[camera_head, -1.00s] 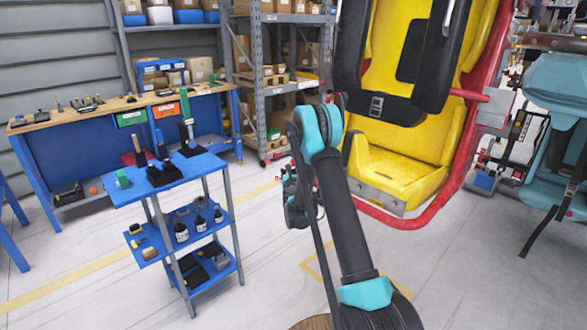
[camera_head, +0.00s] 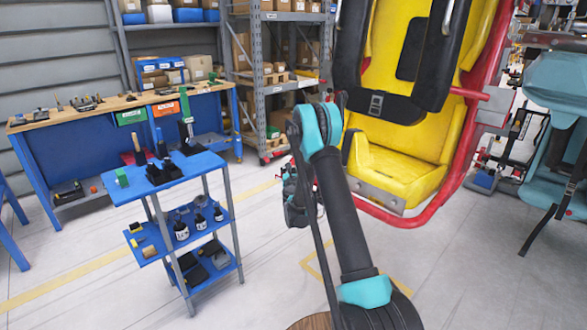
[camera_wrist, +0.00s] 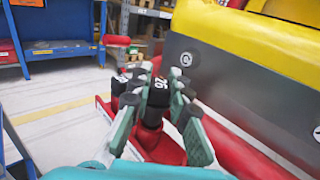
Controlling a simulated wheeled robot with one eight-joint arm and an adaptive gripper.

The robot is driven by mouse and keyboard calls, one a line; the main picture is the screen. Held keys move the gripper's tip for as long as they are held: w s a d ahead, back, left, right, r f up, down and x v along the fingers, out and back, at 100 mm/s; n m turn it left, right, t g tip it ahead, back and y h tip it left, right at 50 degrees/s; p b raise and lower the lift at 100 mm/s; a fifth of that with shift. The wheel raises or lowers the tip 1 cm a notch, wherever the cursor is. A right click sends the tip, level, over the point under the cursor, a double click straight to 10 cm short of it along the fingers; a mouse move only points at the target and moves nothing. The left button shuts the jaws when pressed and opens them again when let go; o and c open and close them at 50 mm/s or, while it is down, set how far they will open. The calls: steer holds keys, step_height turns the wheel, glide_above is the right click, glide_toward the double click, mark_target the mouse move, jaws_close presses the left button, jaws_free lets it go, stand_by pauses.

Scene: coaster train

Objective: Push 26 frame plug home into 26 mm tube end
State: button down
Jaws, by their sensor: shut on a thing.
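A red, rounded tube piece (camera_wrist: 117,40) shows farther up to the left. The fingers hide where the plug meets any tube end, so I cannot tell how deep it sits. In the head view my gripper (camera_head: 297,195) is small and partly behind my arm, left of the red seat frame (camera_head: 405,219).
The yellow seat (camera_head: 403,165) with black restraints stands close on the right. A blue tool cart (camera_head: 165,180) stands on the left with bottles on its middle shelf. A workbench (camera_head: 122,100) and shelving (camera_head: 275,85) stand behind. The floor between cart and seat is clear.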

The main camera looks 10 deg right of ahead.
steer(key=shift+f, duration=1.15)
steer(key=c, duration=1.4)
jaws_free()
steer(key=shift+o, duration=0.2)
steer(key=o, duration=0.8)
steer(key=shift+s, duration=0.1)
